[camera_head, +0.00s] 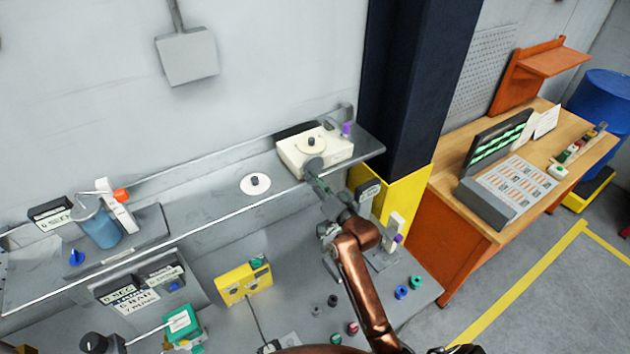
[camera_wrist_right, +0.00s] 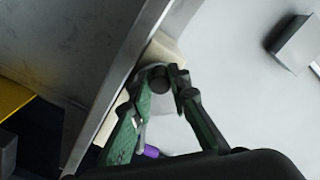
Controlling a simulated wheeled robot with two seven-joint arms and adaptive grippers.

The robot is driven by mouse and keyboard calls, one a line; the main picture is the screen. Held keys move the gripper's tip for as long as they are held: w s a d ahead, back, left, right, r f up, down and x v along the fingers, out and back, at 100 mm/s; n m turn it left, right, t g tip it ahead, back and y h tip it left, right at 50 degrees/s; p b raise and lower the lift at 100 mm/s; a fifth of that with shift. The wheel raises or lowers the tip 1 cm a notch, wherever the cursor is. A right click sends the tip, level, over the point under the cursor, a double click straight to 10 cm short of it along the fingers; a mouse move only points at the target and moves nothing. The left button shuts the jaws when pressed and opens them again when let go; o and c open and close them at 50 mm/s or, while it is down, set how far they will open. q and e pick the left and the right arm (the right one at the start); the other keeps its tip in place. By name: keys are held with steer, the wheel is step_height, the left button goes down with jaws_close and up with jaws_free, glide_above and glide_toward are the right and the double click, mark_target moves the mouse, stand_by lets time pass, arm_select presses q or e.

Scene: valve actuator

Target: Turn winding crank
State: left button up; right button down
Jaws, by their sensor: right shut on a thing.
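The winding unit is a cream box (camera_head: 327,153) on the right end of the grey wall shelf. A round disc with a dark centre knob (camera_head: 311,141) sits on its top. My right gripper (camera_head: 314,176) reaches up to the box's front side. In the right wrist view, the green fingers of the right gripper (camera_wrist_right: 162,76) are shut on a dark round crank handle (camera_wrist_right: 160,86), with cream surface behind it. The fingers and arm hide part of the crank. My left gripper is not in view.
A white disc with a black knob (camera_head: 255,184) lies on the shelf to the left. A purple knob (camera_head: 347,129) is beside the box. The dark and yellow pillar (camera_head: 406,90) stands close on the right. A yellow box (camera_head: 244,282) is on the lower bench.

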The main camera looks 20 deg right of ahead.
mark_target(307, 166)
steer(key=m, duration=0.2)
steer(key=r+m, duration=0.1)
steer(key=m, duration=0.2)
steer(key=shift+a+r+m, duration=0.15)
steer(key=shift+a+m, duration=0.15)
steer(key=m, duration=0.2)
steer(key=r+m, duration=0.1)
steer(key=m, duration=0.2)
steer(key=shift+d+r+m, duration=0.15)
steer(key=shift+r+m, duration=0.15)
steer(key=c, duration=1.8)
jaws_free()
steer(key=shift+r, duration=0.15)
